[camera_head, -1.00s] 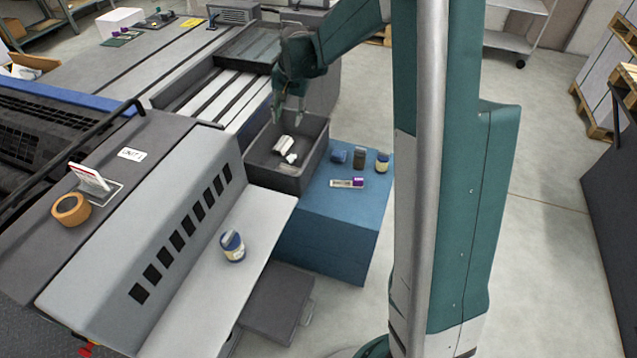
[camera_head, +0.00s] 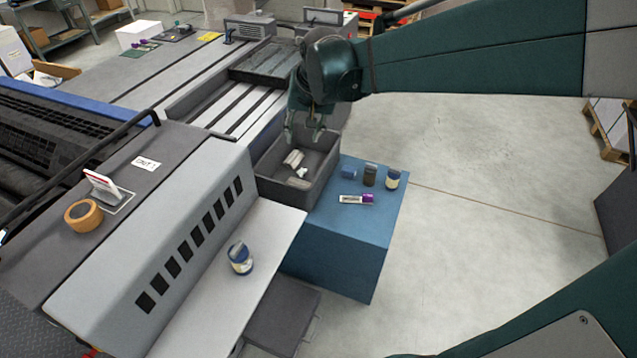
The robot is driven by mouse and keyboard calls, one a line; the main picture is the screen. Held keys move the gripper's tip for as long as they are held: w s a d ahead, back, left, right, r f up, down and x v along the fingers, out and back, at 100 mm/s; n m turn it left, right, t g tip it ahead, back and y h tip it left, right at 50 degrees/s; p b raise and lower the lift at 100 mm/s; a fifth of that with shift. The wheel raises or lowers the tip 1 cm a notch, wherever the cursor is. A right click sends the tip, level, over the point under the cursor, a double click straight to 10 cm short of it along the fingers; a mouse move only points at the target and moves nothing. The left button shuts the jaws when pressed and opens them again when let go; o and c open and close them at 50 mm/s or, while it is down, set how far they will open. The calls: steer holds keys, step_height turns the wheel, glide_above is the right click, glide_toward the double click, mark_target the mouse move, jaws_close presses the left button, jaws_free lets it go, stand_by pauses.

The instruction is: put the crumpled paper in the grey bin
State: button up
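The grey bin (camera_head: 323,186) is an open-topped dark box beside the press, against the blue block. Inside it lie a pale, whitish piece (camera_head: 293,158) and a smaller white crumpled piece (camera_head: 301,173), which looks like crumpled paper. I cannot tell exactly what each piece is. My gripper (camera_head: 304,137) hangs over the back part of the bin, pointing down. Its two fingers are apart with nothing visible between them. The bin's far inner side is partly hidden behind my gripper.
The blue block (camera_head: 335,240) carries a blue item (camera_head: 348,173), a dark item (camera_head: 370,175), a blue-and-cream jar (camera_head: 392,179) and a purple-capped tube (camera_head: 356,199). Another jar (camera_head: 240,258) stands on the pale ledge (camera_head: 200,310). An orange tape roll (camera_head: 83,215) sits at left.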

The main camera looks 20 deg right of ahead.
steer(key=s+a+n+t, duration=0.1)
steer(key=s+n, duration=0.1)
steer(key=s, duration=1)
steer(key=s+a+n+t, duration=0.1)
steer(key=s+a+n, duration=0.1)
steer(key=s, duration=1.1)
steer(key=shift+a+f+n+t, duration=0.2)
steer(key=shift+a+n+t, duration=0.1)
steer(key=shift+n, duration=0.1)
